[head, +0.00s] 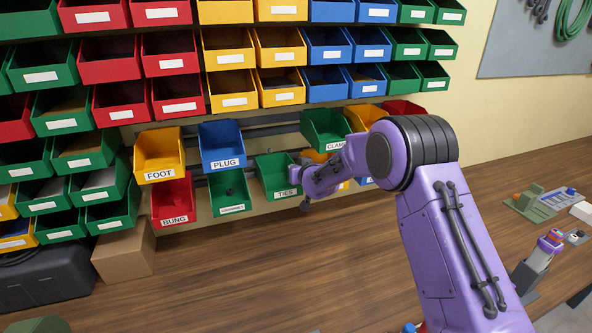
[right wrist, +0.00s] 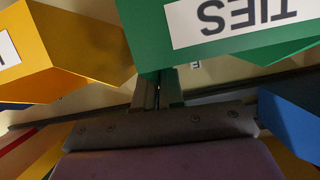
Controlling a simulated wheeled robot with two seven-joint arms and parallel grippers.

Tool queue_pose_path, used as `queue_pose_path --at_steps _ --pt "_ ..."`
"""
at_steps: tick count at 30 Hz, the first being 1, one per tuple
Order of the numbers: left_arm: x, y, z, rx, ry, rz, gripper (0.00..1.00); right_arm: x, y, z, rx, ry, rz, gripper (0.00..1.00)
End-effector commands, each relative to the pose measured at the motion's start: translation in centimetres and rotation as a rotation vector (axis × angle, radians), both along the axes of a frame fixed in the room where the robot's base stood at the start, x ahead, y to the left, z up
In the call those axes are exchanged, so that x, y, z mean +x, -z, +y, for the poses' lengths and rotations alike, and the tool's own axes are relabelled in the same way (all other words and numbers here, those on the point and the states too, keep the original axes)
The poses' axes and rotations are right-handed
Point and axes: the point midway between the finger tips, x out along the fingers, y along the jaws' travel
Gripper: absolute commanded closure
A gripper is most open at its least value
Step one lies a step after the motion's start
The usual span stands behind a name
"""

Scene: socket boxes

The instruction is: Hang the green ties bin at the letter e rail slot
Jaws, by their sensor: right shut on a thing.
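The green ties bin (head: 271,168), labelled TIES, is at the lower rail row, right of another green bin. In the right wrist view the ties bin (right wrist: 150,32) appears upside down at the top, close to the fingers. My right gripper (head: 298,178) is shut on the bin at its right side; the fingers (right wrist: 158,90) meet its lower edge in the wrist view. Whether the bin's back sits on the rail is hidden. A small pale tag (right wrist: 194,65), apparently with an E, shows behind it. My left gripper is not in view.
A yellow FOOT bin (head: 160,148), blue PLUG bin (head: 220,139), red BUNG bin (head: 173,193) and green CLAMP bin (head: 323,122) hang nearby. A yellow bin (right wrist: 70,50) is close beside the fingers. Rows of bins fill the wall above. The wooden bench (head: 270,275) is largely clear.

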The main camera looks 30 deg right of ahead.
Motion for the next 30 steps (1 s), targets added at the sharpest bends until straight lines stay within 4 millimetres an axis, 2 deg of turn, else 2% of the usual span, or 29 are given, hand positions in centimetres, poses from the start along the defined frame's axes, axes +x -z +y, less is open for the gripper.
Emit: queue_pose_path --at_steps 5,15,24,30 --pt "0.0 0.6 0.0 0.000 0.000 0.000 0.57 -0.1 0.6 0.0 -0.002 0.001 -0.008 1.00" --pt "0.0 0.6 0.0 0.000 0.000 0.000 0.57 -0.1 0.5 0.0 -0.002 0.000 -0.011 1.00" --pt "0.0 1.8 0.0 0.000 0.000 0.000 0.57 -0.1 1.1 0.0 -0.010 0.000 -0.041 1.00" --pt "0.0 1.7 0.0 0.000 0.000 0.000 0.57 -0.2 0.9 0.1 -0.011 0.000 -0.046 1.00"
